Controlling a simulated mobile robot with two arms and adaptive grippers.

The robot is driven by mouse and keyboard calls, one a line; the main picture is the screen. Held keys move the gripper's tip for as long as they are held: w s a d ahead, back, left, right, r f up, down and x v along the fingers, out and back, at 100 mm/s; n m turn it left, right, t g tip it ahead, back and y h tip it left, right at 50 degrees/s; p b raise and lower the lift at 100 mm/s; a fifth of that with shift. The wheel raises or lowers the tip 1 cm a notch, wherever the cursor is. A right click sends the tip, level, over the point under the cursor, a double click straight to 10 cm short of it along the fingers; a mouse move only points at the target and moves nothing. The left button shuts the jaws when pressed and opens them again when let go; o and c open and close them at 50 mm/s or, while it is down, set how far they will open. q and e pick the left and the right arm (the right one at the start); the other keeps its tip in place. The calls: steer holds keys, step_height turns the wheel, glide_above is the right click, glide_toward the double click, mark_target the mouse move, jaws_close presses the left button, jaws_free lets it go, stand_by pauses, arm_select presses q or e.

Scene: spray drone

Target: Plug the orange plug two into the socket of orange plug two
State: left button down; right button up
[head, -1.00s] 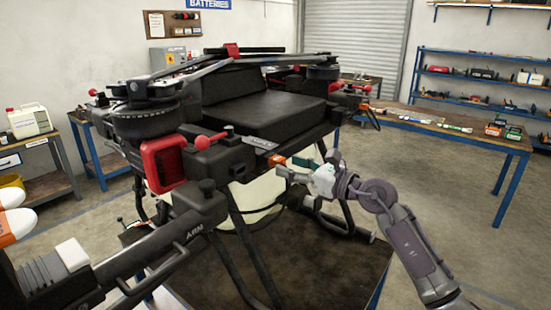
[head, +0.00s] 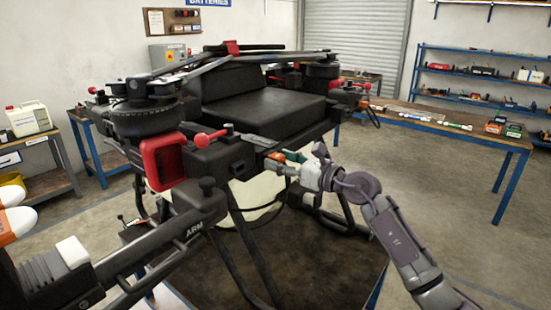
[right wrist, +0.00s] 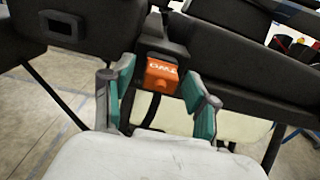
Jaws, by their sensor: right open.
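The orange plug two (right wrist: 164,74) shows in the right wrist view, its "TWO" marking upside down. It sits at the front of a black socket housing (right wrist: 157,42) on the drone; I cannot tell how deep it is seated. In the head view, the small orange plug (head: 276,157) is at the drone's right front side, partly hidden. My right gripper (head: 286,163) reaches it from the right. In the right wrist view its open teal-padded fingers (right wrist: 157,64) stand either side of the plug, with gaps visible. My left gripper is not in view.
The drone's folded arm (head: 150,252) fills the lower left. Its black landing legs (head: 238,235) stand on a dark table top (head: 305,265). A workbench (head: 465,135) with tools stands at the back right. The floor at right is clear.

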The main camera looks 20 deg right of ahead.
mark_target(282, 161)
stand_by(0.7)
jaws_close()
steer(key=shift+v, duration=3.05)
